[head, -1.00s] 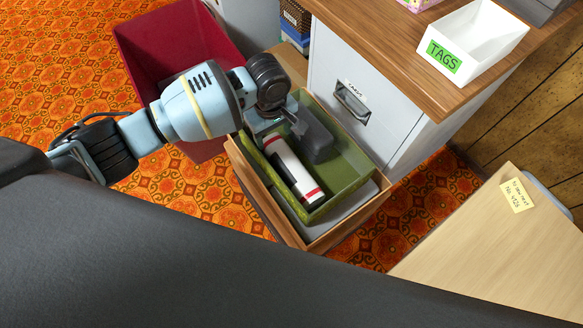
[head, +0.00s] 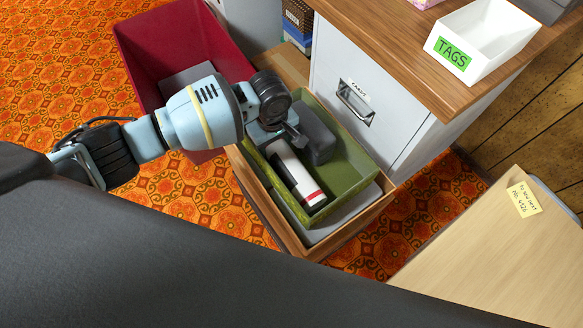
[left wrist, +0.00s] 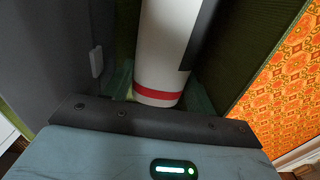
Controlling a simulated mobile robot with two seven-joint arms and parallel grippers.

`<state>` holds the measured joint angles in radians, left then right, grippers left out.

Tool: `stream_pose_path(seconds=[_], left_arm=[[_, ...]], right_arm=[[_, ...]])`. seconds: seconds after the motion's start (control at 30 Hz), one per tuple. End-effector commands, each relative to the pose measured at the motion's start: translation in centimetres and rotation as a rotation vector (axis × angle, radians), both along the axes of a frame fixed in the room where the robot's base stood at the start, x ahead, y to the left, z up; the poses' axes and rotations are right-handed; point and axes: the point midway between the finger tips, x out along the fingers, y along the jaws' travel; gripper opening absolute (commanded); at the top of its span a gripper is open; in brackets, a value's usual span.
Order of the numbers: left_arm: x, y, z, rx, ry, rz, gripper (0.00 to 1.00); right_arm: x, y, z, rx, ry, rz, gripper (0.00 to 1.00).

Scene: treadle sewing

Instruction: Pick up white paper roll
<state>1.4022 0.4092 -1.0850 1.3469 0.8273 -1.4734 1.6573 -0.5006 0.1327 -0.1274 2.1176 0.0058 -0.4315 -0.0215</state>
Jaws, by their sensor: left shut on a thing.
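The white paper roll (head: 289,165) has red bands near its ends and a dark patch on its side. It lies in a green tray (head: 348,180). My left gripper (head: 275,140) reaches down over the roll's upper end and is shut on it; the fingertips are mostly hidden behind the wrist. In the left wrist view the roll (left wrist: 170,50) runs away from the gripper (left wrist: 155,112), its red-banded end right at the gripper. My right gripper is not in view.
A dark grey object (head: 316,135) lies in the tray beside the roll. The tray sits in a wooden box (head: 311,252) against a grey filing cabinet (head: 376,75). A red bin (head: 135,45) stands behind my arm. A white TAGS box (head: 487,45) sits on the wooden top.

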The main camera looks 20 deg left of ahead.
Motion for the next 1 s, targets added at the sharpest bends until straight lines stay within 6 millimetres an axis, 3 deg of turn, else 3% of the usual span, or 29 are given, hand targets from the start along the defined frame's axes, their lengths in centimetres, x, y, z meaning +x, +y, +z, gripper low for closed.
stream_pose_path(seconds=[0.23, 0.7, 1.0], left_arm=[[0.1, 0.0, 0.6, -0.001, -0.002, 0.0, 0.28], [0.1, -0.1, 8.6, -0.004, -0.003, 0.0, 0.28], [0.0, -0.1, 10.1, -0.001, 0.0, 0.0, 0.28]], right_arm=[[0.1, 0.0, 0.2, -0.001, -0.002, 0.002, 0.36], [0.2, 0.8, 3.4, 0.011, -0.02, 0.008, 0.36], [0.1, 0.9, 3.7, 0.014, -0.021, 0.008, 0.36]])
